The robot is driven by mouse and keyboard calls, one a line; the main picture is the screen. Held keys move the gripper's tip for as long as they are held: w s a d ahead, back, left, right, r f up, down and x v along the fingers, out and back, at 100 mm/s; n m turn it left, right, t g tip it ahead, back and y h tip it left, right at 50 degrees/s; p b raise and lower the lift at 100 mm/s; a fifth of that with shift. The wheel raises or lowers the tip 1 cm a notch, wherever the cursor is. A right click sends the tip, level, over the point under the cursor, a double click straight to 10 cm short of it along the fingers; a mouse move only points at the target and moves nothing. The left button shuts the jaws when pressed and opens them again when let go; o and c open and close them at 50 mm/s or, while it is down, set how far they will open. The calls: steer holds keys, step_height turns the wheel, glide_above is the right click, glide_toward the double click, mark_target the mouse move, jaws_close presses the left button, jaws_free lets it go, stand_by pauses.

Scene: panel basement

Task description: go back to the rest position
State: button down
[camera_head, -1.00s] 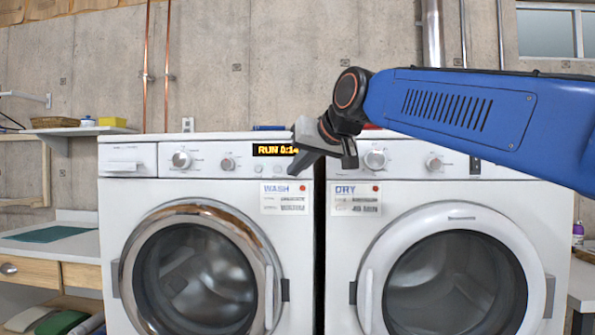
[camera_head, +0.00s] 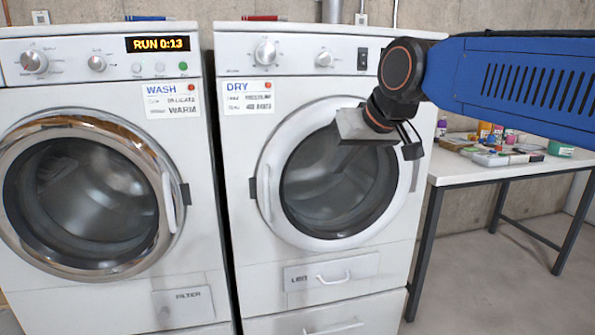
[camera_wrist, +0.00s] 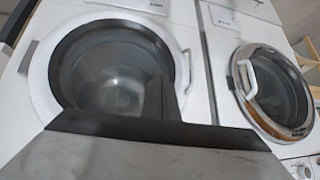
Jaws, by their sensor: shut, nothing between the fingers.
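My gripper (camera_head: 408,150) is in front of the dryer (camera_head: 240,160), over the right part of its round door. It is shut and empty; its fingertips show only partly in the head view. The washer (camera_head: 195,240) stands to the left with its chrome-ringed door shut and its display (camera_head: 157,43) reading "RUN 0:13". The dryer door (camera_head: 275,150) is shut too. In the wrist view the dryer door (camera_wrist: 44,75) is at the left and the washer door (camera_wrist: 240,85) at the right, with my gripper's grey body across the bottom.
A white table (camera_head: 470,171) with several bottles and paint items stands right of the dryer. The lint drawer (camera_head: 305,272) under the dryer door is shut, as is the filter panel (camera_head: 185,305) on the washer. Bare floor shows under and beside the table.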

steer(key=s+d+f+m+g+h, duration=0.1)
steer(key=s+d+f, duration=0.5)
steer(key=f, duration=0.3)
steer(key=s+d+f+m+h, duration=0.1)
steer(key=s+d+f, duration=0.6)
steer(key=s+f, duration=0.2)
steer(key=s+d+f+m+g+h, duration=0.1)
steer(key=s+d+f, duration=0.5)
steer(key=f, duration=0.3)
steer(key=shift+s+d+f+m+g+h, duration=0.3)
steer(key=shift+s+d+f+m+h, duration=0.1)
steer(key=shift+s, duration=0.4)
